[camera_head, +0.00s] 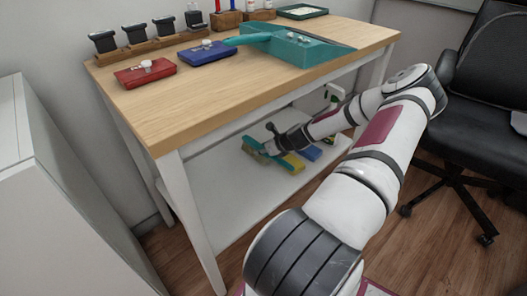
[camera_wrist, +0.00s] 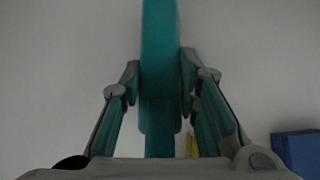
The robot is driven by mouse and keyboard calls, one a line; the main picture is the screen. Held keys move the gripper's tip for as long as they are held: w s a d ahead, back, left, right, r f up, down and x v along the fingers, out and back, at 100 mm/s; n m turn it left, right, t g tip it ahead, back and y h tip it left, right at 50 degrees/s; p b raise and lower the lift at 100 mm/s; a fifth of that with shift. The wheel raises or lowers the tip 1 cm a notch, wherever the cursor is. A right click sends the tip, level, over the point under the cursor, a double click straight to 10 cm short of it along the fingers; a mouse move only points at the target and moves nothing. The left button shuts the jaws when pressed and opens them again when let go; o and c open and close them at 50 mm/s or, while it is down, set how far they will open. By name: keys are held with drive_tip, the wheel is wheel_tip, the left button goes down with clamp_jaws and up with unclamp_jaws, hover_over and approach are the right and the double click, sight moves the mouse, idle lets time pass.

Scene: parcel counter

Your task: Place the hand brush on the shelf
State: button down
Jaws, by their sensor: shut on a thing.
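The hand brush is teal and long. In the wrist view the brush (camera_wrist: 160,60) runs straight ahead between my fingers, and its far end is cut off by the top edge. In the head view the brush (camera_head: 254,147) shows as a small green piece low under the tabletop, over the white lower shelf (camera_head: 222,190). My gripper (camera_head: 271,143) is shut on it; the fingers flank it in the wrist view (camera_wrist: 163,110). I cannot tell whether the brush touches the shelf.
A yellow item (camera_head: 291,163) and a blue item (camera_head: 309,153) lie close by on the shelf. A teal dustpan (camera_head: 305,51) and red and blue boxes stand on the tabletop (camera_head: 215,88) above my arm. The shelf's front left is clear.

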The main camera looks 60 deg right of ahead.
drive_tip(key=shift+f, duration=0.3)
drive_tip(key=shift+s+f, duration=0.1)
drive_tip(key=shift+f, duration=0.25)
drive_tip(key=c, duration=1.2)
unclamp_jaws()
drive_tip(key=shift+f, duration=0.1)
drive_tip(key=shift+r, duration=0.6)
drive_tip(key=p+v, duration=0.4)
drive_tip(key=v, duration=0.7)
drive_tip(key=shift+r+p, duration=0.35)
drive_tip(key=shift+p, duration=0.05)
drive_tip(key=shift+s+r, duration=0.15)
drive_tip(key=shift+s, duration=0.1)
